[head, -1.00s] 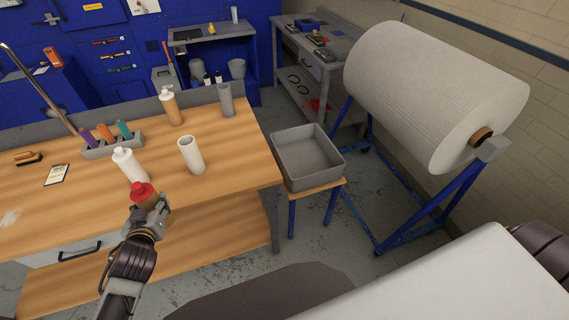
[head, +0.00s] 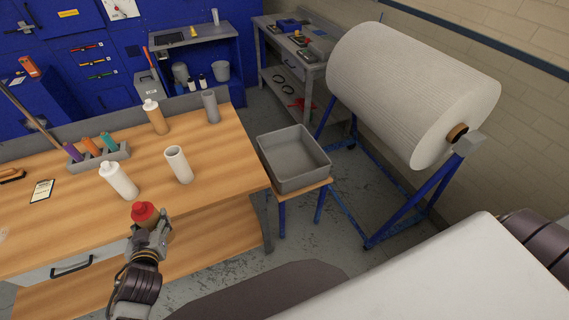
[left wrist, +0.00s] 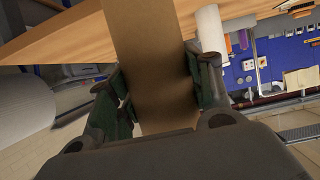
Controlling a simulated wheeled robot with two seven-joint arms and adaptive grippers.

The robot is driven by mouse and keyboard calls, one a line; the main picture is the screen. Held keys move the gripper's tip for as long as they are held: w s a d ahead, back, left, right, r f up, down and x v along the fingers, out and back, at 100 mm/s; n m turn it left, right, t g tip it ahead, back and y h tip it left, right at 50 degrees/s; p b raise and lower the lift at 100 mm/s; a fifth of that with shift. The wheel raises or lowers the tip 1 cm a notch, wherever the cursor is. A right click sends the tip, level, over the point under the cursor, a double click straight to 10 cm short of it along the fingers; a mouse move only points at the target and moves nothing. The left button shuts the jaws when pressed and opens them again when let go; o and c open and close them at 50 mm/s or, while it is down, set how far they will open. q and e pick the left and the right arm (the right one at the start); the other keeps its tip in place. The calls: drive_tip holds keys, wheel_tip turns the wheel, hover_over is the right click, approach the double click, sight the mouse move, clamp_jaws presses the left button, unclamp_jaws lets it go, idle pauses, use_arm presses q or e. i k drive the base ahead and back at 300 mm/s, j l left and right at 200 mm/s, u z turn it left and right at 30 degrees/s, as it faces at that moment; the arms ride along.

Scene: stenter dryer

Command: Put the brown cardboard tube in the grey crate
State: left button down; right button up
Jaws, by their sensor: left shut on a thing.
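My left gripper (head: 150,238) is shut on the brown cardboard tube (left wrist: 152,65), which has a red end. In the head view the tube's red end shows above the fingers, near the table's front edge. In the left wrist view the tube stands between both fingers. The grey crate (head: 303,180) is open and looks empty. It sits on a small blue-legged stand to the right of the table, apart from the gripper. My right gripper is not in view.
A large white roll (head: 400,85) on a blue frame stands right of the crate.

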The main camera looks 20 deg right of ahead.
sight(298, 158)
drive_tip(key=i+l+z, duration=0.1)
drive_tip(key=l+z, duration=0.25)
drive_tip(key=i+l+z, duration=0.1)
drive_tip(key=z, duration=0.3)
drive_tip(key=i+l+z, duration=0.15)
drive_tip(key=z, duration=0.2)
drive_tip(key=l, duration=0.1)
